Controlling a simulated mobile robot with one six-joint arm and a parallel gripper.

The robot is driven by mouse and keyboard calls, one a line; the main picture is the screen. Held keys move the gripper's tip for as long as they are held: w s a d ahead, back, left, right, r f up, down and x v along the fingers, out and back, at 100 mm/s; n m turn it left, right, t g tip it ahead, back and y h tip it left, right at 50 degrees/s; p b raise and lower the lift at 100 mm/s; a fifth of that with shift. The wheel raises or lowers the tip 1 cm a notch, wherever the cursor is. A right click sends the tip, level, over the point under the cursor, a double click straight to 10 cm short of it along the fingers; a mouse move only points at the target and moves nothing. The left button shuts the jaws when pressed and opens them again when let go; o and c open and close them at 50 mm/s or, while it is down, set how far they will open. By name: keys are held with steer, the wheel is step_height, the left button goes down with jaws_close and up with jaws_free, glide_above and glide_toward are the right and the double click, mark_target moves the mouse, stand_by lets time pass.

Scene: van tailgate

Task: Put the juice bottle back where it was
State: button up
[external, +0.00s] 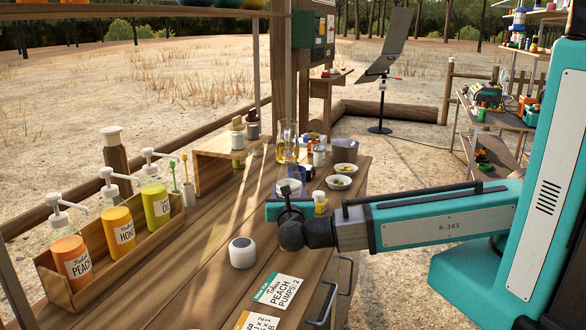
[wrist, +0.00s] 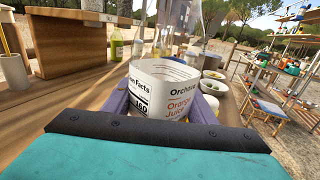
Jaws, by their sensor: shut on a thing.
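The juice bottle (wrist: 164,90) has a white label reading "Orchard" and "Orange Juice" in the wrist view. My gripper (wrist: 160,105) is shut on it, with a purple jaw on each side. The bottle's lower part is hidden behind my gripper's body. In the external view my gripper (external: 290,200) is over the wooden counter (external: 205,245), and only part of the bottle (external: 289,186) shows behind it. I cannot tell whether its base touches the counter.
Bowls (external: 340,181), a grey tub (external: 342,152) and a glass pitcher (external: 287,142) stand beyond my gripper. A wooden riser (external: 212,170) is at the back left. Pump bottles (external: 118,230) fill a left rack.

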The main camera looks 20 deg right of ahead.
steer(key=shift+f, duration=1.05)
steer(key=shift+f, duration=0.2)
steer(key=o, duration=1.3)
steer(key=shift+c, duration=0.2)
steer(key=shift+s+r, duration=0.1)
steer(key=shift+r, duration=0.1)
steer(key=shift+b+v, duration=0.95)
steer(key=shift+v, duration=5)
